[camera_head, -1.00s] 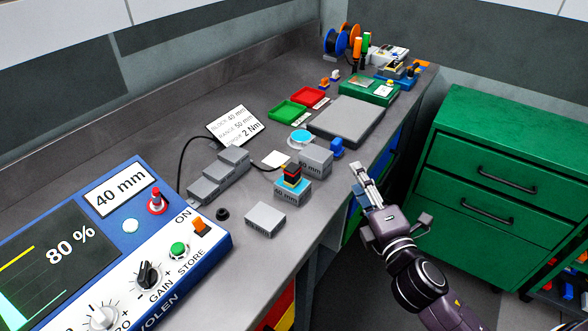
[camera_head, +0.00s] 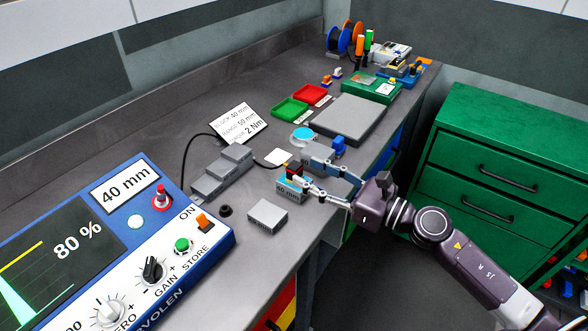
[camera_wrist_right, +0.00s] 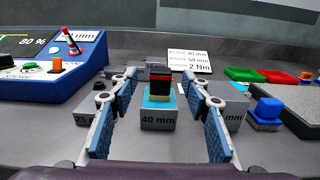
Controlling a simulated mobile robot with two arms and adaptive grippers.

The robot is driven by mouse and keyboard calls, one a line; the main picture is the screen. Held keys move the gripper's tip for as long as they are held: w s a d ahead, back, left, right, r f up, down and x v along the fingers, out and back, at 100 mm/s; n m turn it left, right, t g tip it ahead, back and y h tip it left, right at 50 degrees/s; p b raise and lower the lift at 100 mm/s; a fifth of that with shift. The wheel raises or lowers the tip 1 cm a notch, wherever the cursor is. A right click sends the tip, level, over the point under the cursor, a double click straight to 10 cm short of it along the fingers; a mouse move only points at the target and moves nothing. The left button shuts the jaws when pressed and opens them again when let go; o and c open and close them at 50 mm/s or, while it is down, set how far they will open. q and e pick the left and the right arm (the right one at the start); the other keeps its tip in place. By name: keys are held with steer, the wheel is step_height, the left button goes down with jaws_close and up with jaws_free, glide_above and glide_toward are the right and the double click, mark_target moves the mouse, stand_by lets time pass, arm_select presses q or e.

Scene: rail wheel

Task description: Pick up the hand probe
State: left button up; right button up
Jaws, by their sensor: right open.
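The hand probe (camera_head: 293,171), a small dark block with a red band, stands upright on a grey block labelled 40 mm (camera_head: 291,187) with a cyan patch on top. In the right wrist view the probe (camera_wrist_right: 160,82) appears centred between the fingers of my right gripper (camera_wrist_right: 158,98). My right gripper (camera_head: 308,172) is open, with its blue-padded fingers reaching in from the right at the 40 mm block. I cannot tell whether the pads are level with the probe or just short of it. No contact shows. My left gripper is not in view.
A blue instrument (camera_head: 120,260) fills the near left. A grey stepped block (camera_head: 222,170) and a loose grey block (camera_head: 267,216) stand close by. Another grey block (camera_wrist_right: 235,107) and a blue-topped item (camera_wrist_right: 267,108) lie right of the fingers. A black cable runs behind the probe.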

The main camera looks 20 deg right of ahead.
mark_target(297, 166)
steer(key=shift+w+a+r+p, duration=0.25)
steer(key=shift+w+a+p, duration=0.05)
steer(key=shift+w+p, duration=0.2)
steer(key=p+x, duration=0.1)
steer(key=x, duration=0.2)
steer(key=shift+w, duration=0.15)
steer(key=shift+w+a+f+p, duration=0.15)
steer(key=shift+w+a+p, duration=0.2)
jaws_close()
